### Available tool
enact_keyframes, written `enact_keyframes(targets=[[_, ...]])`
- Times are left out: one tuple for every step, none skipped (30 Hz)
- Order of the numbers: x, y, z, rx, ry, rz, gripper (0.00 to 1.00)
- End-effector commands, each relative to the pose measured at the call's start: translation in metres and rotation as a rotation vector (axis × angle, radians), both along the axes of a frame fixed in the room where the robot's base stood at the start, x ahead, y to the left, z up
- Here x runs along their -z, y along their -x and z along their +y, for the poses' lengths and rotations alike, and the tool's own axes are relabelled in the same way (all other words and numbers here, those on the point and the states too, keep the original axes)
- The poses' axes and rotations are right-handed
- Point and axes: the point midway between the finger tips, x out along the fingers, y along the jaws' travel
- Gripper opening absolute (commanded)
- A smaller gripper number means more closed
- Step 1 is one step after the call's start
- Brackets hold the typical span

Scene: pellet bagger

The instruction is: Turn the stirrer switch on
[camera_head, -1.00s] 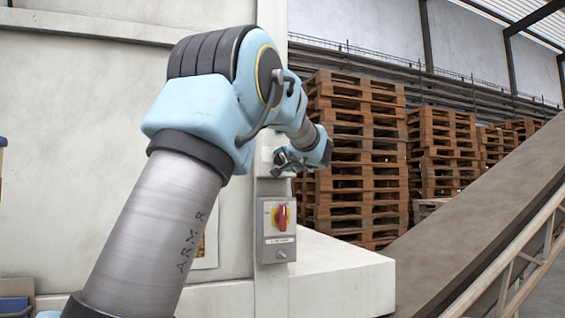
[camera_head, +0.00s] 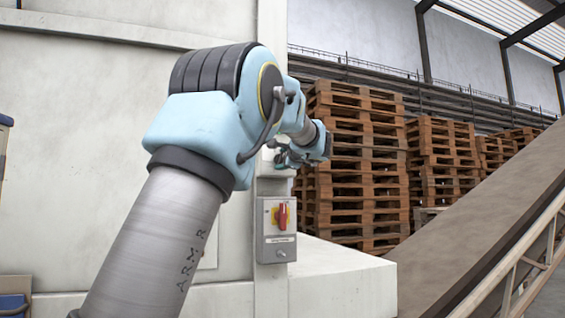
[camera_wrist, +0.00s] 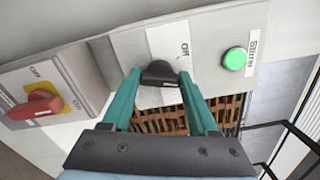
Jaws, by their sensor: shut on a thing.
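The stirrer switch is a black knob (camera_wrist: 158,73) on a light grey box (camera_wrist: 210,32) in the wrist view. A white label beside the knob carries a short word, turned sideways and hard to read. A bright green round lamp (camera_wrist: 236,59) sits to its right, beside a label reading "Stirrer". My gripper (camera_wrist: 160,79) is shut on the knob, one teal finger on each side of it. In the head view my gripper (camera_head: 285,157) is at the upper box on the narrow post; the knob is not discernible there.
A red rotary switch (camera_wrist: 37,105) on a yellow plate is on the neighbouring box; it also shows in the head view (camera_head: 282,216), below my gripper. A pale ledge (camera_head: 340,275) juts out below. Pallet stacks (camera_head: 355,165) and a sloping conveyor (camera_head: 480,225) lie to the right.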

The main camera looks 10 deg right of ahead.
Motion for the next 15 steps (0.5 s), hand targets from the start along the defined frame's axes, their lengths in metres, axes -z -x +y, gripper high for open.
enact_keyframes(targets=[[0.0015, 0.0001, -0.0009, 0.001, -0.033, 0.005, 0.04], [0.0014, 0.0001, -0.0009, 0.001, -0.052, 0.009, 0.04], [0.0013, 0.0001, -0.0010, 0.001, -0.077, 0.012, 0.04], [0.0013, 0.0001, -0.0010, 0.001, -0.094, 0.015, 0.04], [0.0013, 0.0001, -0.0010, 0.001, -0.110, 0.017, 0.04], [0.0013, 0.0001, -0.0011, 0.001, -0.130, 0.019, 0.04], [0.0013, 0.0001, -0.0011, 0.001, -0.143, 0.021, 0.04], [0.0012, 0.0001, -0.0011, 0.001, -0.155, 0.023, 0.04], [0.0012, 0.0001, -0.0011, 0.001, -0.169, 0.024, 0.04], [0.0012, 0.0001, -0.0011, 0.001, -0.179, 0.026, 0.04], [0.0012, 0.0001, -0.0011, 0.001, -0.189, 0.027, 0.04], [0.0012, 0.0000, -0.0012, 0.001, -0.198, 0.028, 0.04], [0.0012, 0.0001, -0.0011, 0.001, -0.205, 0.029, 0.04], [0.0012, 0.0000, -0.0012, 0.001, -0.211, 0.030, 0.04], [0.0012, 0.0000, -0.0012, 0.001, -0.218, 0.031, 0.04]])
